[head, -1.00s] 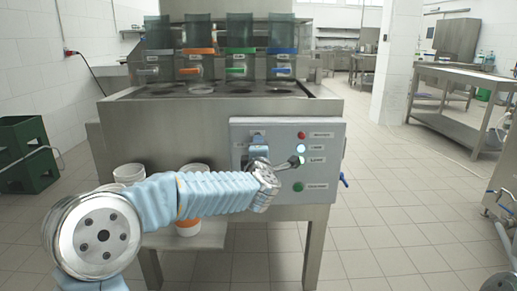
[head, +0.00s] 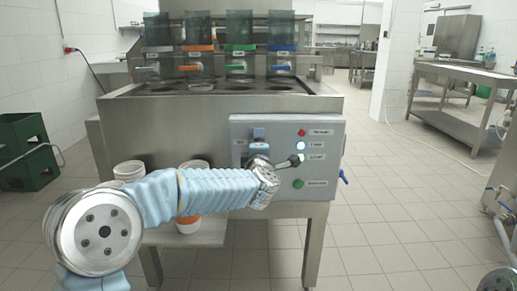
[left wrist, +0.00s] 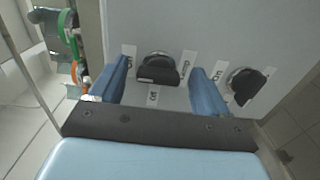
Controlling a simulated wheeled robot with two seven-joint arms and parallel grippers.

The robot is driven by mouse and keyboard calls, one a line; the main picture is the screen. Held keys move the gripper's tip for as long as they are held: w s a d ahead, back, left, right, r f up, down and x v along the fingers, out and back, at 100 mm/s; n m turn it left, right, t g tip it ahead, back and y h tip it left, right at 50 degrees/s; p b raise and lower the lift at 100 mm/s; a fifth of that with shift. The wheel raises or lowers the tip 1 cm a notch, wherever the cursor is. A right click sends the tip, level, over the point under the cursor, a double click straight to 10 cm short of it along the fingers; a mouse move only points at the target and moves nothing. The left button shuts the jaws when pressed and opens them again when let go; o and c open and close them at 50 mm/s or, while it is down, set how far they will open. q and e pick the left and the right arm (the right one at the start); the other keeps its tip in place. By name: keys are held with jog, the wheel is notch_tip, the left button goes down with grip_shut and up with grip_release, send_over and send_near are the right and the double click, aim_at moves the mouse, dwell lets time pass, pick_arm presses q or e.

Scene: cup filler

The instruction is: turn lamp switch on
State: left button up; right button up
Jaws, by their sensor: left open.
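The grey control panel (head: 328,130) is on the front of the steel machine. The lamp switch (left wrist: 158,70) is a black knob with "On", "Off" and "Lamp" labels around it. In the left wrist view my left gripper (left wrist: 161,78) is open, with one blue finger on each side of this knob. Clear gaps show between knob and fingers, and I cannot tell its setting. In the head view the gripper is at the panel (head: 264,142), and my wrist hides much of the switches. My right gripper is not in view.
A second black knob (left wrist: 247,86) sits just right of the right finger. Red (head: 301,133), pale lit and green lights (head: 298,184) line the panel's right side. Buckets (head: 129,170) stand on the shelf below left. Taps and clear containers (head: 240,32) are above.

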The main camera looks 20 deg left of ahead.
pick_arm(q)
jog(key=b+v, duration=0.1)
jog(key=v, duration=1.2)
jog(key=shift+s+b, duration=0.35)
jog(key=shift+s, duration=0.05)
jog(key=shift+d, duration=0.1)
